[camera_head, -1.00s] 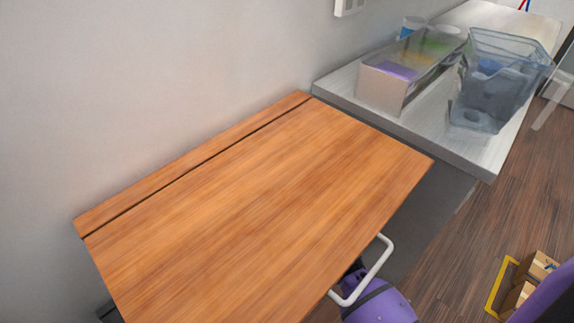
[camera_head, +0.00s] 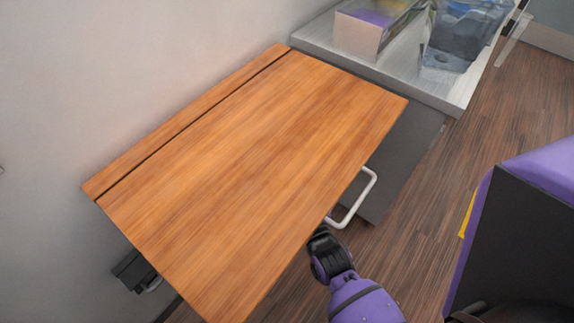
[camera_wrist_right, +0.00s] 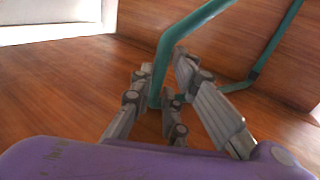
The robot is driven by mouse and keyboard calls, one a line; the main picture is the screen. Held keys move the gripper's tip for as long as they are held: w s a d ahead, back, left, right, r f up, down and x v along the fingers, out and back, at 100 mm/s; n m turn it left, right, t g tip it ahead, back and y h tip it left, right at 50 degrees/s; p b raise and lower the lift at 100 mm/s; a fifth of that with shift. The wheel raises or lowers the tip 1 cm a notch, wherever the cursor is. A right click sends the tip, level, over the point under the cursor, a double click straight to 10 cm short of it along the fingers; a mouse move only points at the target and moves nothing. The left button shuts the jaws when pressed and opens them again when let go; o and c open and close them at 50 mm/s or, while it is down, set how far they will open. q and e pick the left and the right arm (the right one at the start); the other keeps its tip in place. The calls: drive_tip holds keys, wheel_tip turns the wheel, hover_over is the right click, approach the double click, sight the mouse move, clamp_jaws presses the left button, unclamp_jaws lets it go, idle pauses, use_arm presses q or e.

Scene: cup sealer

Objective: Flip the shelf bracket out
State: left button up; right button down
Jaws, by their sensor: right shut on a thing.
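The shelf bracket (camera_head: 360,204) is a pale, U-shaped bar that juts out from under the right front edge of the wooden shelf (camera_head: 230,150). In the right wrist view the bracket bar (camera_wrist_right: 182,32) looks teal and passes between the fingers. My right gripper (camera_head: 320,232) is at the near end of the bracket, just under the shelf edge; its fingertips are mostly hidden in the head view. In the wrist view the right gripper (camera_wrist_right: 160,88) is shut on the bar. My left gripper is in no view.
A grey counter (camera_head: 400,85) with a clear-sided box (camera_head: 358,33) and a clear bin (camera_head: 447,55) stands behind the shelf. A dark fixture (camera_head: 133,270) sits on the wall under the shelf's left end. Wooden floor (camera_head: 420,210) is open to the right.

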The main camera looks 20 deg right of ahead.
drive_tip(key=shift+s+a+f, duration=0.1)
drive_tip(key=shift+a+f, duration=0.05)
drive_tip(key=shift+a, duration=0.4)
drive_tip(key=shift+s+a+f, duration=0.1)
drive_tip(key=shift+a+f, duration=0.05)
drive_tip(key=shift+a, duration=0.4)
drive_tip(key=c, duration=1.9)
unclamp_jaws()
drive_tip(key=shift+w+a, duration=0.1)
drive_tip(key=shift+w, duration=0.05)
drive_tip(key=shift+o, duration=0.8)
drive_tip(key=shift+w+a+y, duration=0.25)
drive_tip(key=shift+a+y, duration=0.05)
drive_tip(key=shift+a, duration=0.05)
drive_tip(key=shift+s+d+r, duration=0.1)
drive_tip(key=shift+s+d, duration=0.05)
drive_tip(key=shift+d, duration=0.15)
drive_tip(key=s+d, duration=0.1)
drive_tip(key=s, duration=1.1)
